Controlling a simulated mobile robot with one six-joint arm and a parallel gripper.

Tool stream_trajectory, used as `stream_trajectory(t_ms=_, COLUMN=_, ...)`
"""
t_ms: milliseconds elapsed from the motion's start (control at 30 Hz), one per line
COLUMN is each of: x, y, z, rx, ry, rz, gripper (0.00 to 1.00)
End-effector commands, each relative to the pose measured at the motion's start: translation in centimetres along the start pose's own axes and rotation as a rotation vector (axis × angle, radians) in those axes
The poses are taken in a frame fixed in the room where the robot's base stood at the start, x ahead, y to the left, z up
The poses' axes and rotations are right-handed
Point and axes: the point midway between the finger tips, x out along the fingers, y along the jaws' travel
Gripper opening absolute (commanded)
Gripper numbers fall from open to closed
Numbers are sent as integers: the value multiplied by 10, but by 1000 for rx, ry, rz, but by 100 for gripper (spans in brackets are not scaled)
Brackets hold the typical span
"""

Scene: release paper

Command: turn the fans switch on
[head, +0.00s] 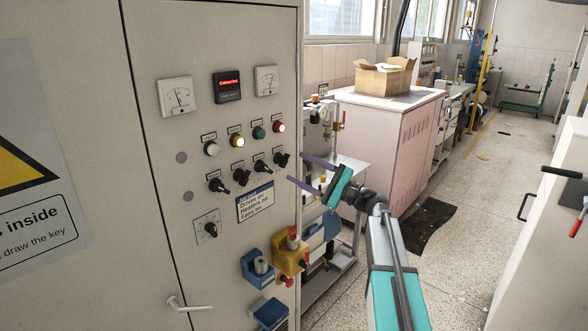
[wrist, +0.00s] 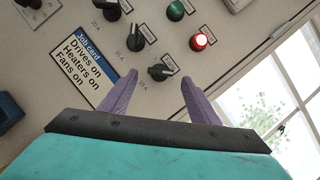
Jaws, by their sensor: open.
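A row of black rotary switches sits on the grey cabinet front: far left (head: 217,185), second (head: 241,177), third (head: 261,166) and far right (head: 281,159). Their name labels are too small to read, so I cannot tell which is the fans switch. A job card (head: 255,203) below reads "Drives on, Heaters on, Fans on"; it also shows in the wrist view (wrist: 85,62). My gripper (head: 298,169) is open and empty, its purple fingers pointing at the panel. In the wrist view, the far right switch (wrist: 160,72) appears between the fingertips (wrist: 159,78), apparently beyond them.
White, amber, green (head: 258,132) and red (head: 279,127) lamps sit above the switches, below two gauges and a red display (head: 227,87). A separate rotary switch (head: 208,227) is lower left. Blue and yellow holders (head: 290,258) jut out below. Open floor lies to the right.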

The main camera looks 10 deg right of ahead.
Motion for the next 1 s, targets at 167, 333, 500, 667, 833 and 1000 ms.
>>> stream_trajectory(t_ms=167, x=-31, y=2, z=-1, rx=0, ry=2, rz=-1, gripper=56)
stream_trajectory(t_ms=333, x=-59, y=2, z=-1, rx=0, ry=3, rz=-1, gripper=56)
stream_trajectory(t_ms=500, x=-82, y=2, z=0, rx=0, ry=3, rz=0, gripper=56)
stream_trajectory(t_ms=667, x=-94, y=2, z=0, rx=0, ry=2, rz=1, gripper=56)
stream_trajectory(t_ms=833, x=-98, y=2, z=0, rx=1, ry=1, rz=1, gripper=56)
stream_trajectory(t_ms=1000, x=-97, y=2, z=0, rx=1, ry=1, rz=1, gripper=56)
